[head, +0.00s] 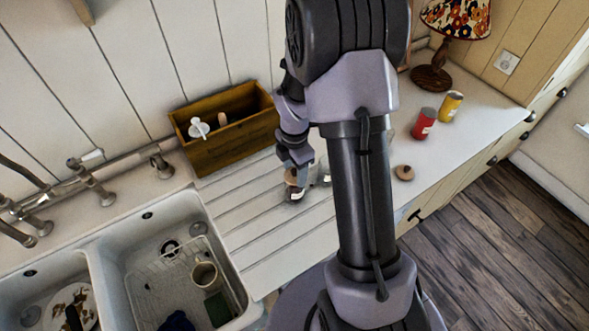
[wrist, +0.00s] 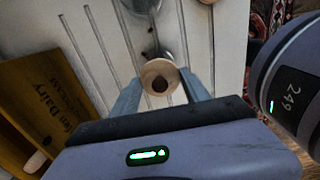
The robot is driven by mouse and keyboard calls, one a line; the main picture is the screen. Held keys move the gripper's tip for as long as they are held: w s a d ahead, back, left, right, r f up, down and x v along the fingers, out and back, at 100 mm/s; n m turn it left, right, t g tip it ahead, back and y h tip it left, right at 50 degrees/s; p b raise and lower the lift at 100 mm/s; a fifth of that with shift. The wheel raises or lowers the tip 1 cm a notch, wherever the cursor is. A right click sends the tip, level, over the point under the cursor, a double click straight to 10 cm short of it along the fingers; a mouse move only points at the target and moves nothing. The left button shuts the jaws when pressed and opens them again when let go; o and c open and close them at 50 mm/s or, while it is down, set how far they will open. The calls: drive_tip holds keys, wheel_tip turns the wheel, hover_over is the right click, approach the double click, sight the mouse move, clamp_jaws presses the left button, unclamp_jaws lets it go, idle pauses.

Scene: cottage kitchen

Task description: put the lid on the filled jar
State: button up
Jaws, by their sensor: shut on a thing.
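My gripper (wrist: 160,88) is shut on a round, pale wooden lid (wrist: 159,74) with a darker knob at its middle. In the head view the held lid (head: 291,177) is low over the draining board, just above a small clear jar (head: 296,193). I cannot tell whether lid and jar touch. In the wrist view clear glass (wrist: 155,50) shows just past the lid, and another glass jar (wrist: 143,6) with something dark in it stands at the top edge. In the head view a clear jar (head: 323,170) is partly hidden by my arm.
A second wooden lid (head: 404,172) lies on the counter right of my arm. A red can (head: 424,123), a yellow can (head: 451,106) and a lamp (head: 433,77) stand behind it. A wooden crate (head: 225,146) is left of my gripper; the sink (head: 183,212) is at the front left.

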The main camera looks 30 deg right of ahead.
sight(294, 170)
drive_tip(key=shift+f+b, duration=0.5)
drive_tip(key=shift+f, duration=0.2)
drive_tip(key=o, duration=1.1)
drive_tip(key=shift+c, duration=0.2)
drive_tip(key=shift+r, duration=0.1)
wheel_tip(294, 170, up, 11)
drive_tip(key=p, duration=0.9)
drive_tip(key=shift+r, duration=0.1)
